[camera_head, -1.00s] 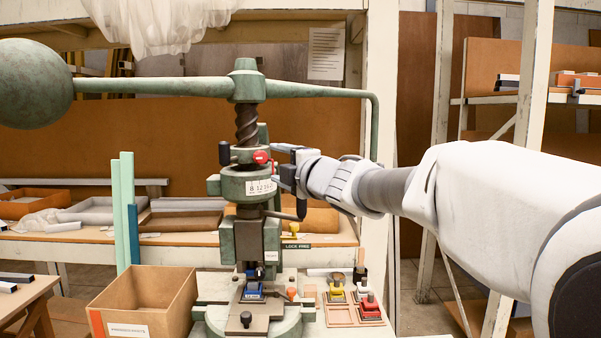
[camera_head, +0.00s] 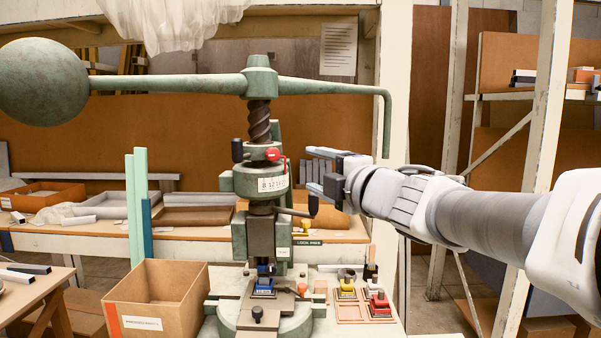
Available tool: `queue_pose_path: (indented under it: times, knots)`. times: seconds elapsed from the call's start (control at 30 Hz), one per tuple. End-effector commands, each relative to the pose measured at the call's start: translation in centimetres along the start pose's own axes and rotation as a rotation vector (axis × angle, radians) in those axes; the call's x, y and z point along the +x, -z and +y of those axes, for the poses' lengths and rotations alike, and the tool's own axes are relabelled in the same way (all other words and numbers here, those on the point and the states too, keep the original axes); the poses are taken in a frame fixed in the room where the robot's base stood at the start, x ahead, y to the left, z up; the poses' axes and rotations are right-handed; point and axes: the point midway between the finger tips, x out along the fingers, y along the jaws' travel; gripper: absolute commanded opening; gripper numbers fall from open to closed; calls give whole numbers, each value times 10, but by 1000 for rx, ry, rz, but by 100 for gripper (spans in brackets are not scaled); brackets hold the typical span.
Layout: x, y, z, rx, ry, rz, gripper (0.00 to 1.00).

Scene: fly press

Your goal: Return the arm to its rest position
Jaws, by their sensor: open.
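My gripper (camera_head: 310,177) is open and empty. It is in the middle of the head view, pointing left, with its fingers just right of the press's numbered collar. My arm (camera_head: 470,215) reaches in from the right edge, in front of the white post. The green fly press (camera_head: 262,185) stands upright on the bench, with its long bar across the top and a ball weight (camera_head: 42,82) at the left end. The fingers appear close to the collar and the red knob (camera_head: 272,154); I cannot tell whether they touch.
An open cardboard box (camera_head: 155,300) stands left of the press base. A blue block (camera_head: 264,286) sits under the ram. A wooden tray (camera_head: 350,305) with yellow and red pieces is to the right. The bar's bent end (camera_head: 387,120) hangs above my wrist.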

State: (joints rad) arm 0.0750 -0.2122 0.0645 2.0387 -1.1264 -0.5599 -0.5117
Motion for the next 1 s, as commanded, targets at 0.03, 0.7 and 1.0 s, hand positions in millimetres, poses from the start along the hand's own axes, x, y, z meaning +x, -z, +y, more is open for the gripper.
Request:
queue_pose_path:
  times: [0.03, 0.7, 1.0]
  knots:
    - [-1, -1, 1, 7, 0, -8, 68]
    - [-200, -50, -101, 1162, 239, -926, 68]
    - [-277, 22, -164, 1595, 466, -1174, 68]
